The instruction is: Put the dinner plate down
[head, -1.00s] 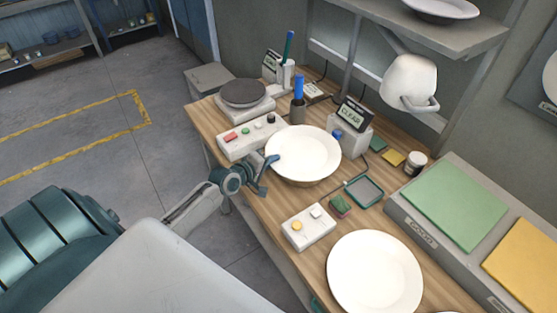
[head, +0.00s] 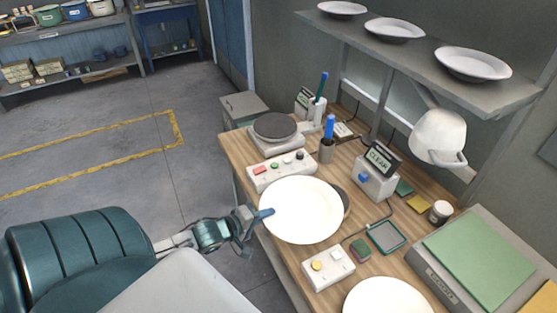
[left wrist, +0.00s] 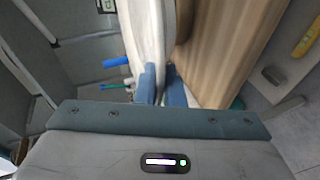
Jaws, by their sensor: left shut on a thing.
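The held dinner plate (head: 300,209), white and round, is at the left edge of the wooden bench in the head view. My left gripper (head: 262,213) is shut on its left rim. In the left wrist view the plate (left wrist: 148,35) shows nearly edge-on, its rim between the blue fingertips (left wrist: 161,85). A dark grey disc (head: 344,203) shows past the plate's right edge, mostly hidden by it. The plate looks raised above the bench (left wrist: 215,50); the gap's size is hard to tell. My right gripper is not in view.
Another white plate (head: 388,297) lies at the lower edge. A button box (head: 283,170), a CLEAR display (head: 377,172), a small button box (head: 328,268) and a pen cup (head: 327,149) surround the held plate. A shelf (head: 430,62) with several plates hangs above right.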

